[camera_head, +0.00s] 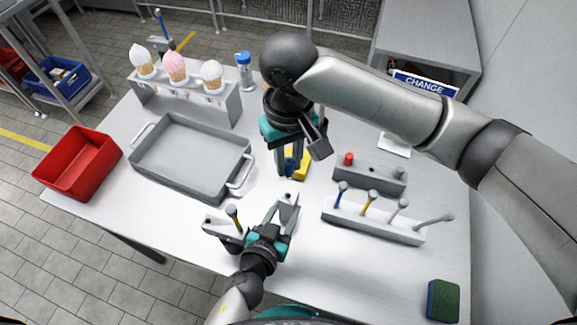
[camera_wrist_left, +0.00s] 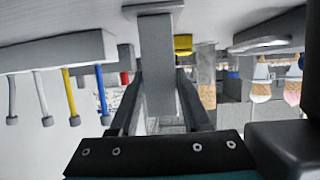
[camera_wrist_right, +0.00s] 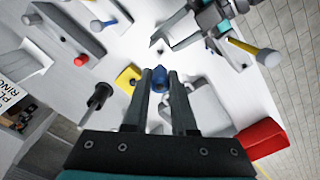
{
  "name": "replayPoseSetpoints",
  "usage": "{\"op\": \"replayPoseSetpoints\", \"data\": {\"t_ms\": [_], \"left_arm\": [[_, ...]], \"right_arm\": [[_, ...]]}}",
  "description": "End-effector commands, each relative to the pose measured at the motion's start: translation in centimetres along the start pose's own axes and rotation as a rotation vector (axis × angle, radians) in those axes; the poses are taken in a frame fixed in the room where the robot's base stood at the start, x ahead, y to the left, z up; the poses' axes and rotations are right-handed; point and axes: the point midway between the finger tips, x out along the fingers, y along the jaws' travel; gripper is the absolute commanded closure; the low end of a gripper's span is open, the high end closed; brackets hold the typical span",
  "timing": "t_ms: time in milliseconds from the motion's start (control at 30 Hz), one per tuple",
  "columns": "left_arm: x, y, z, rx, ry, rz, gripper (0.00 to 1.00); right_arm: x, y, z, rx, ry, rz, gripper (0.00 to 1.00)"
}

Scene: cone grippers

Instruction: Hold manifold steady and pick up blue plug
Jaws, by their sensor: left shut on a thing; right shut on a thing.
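My right gripper (camera_head: 290,172) points down over the middle of the table. It is shut on the blue plug (camera_wrist_right: 159,80), which shows between its fingertips in the right wrist view. My left gripper (camera_head: 282,208) is just in front of it, shut on a grey piece (camera_wrist_left: 155,70), which stands between its fingers in the left wrist view. I cannot tell whether this piece is part of a manifold. A grey block with a red plug and a dark hole (camera_head: 370,176), manifold-like, sits to the right, apart from both grippers. The plug's lower end is hidden in the head view.
A rack (camera_head: 372,222) with blue, yellow and grey sticks stands at the right. A grey tray (camera_head: 190,157) and a red bin (camera_head: 78,163) are at the left. A cone stand (camera_head: 185,97) is behind. A yellow block (camera_head: 302,164) lies by the right gripper. The front right table is mostly clear.

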Motion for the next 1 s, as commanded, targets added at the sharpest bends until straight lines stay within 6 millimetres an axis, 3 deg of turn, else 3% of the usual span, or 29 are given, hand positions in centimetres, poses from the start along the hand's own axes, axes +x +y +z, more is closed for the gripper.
{"op": "replayPoseSetpoints", "data": {"t_ms": [167, 200, 500, 800, 1000], "left_arm": [[0.0, 0.0, 0.0, 0.000, 0.001, 0.000, 1.00], [0.0, 0.0, 0.0, 0.000, 0.001, 0.000, 0.51], [0.0, 0.0, 0.0, 0.000, 0.001, 0.000, 0.18], [-0.2, 0.0, 0.0, 0.001, 0.000, 0.000, 0.18], [-2.2, -0.1, 0.1, 0.003, -0.001, 0.000, 0.18]], "right_arm": [[0.0, 0.0, 0.0, 0.000, 0.000, -0.001, 1.00], [0.0, 0.0, 0.0, 0.000, 0.000, -0.001, 1.00], [0.0, 0.0, 0.0, 0.000, 0.000, -0.001, 1.00], [0.0, 0.0, 0.0, 0.000, 0.000, -0.001, 1.00], [0.0, 0.0, 0.0, 0.000, 0.000, -0.001, 1.00]]}}
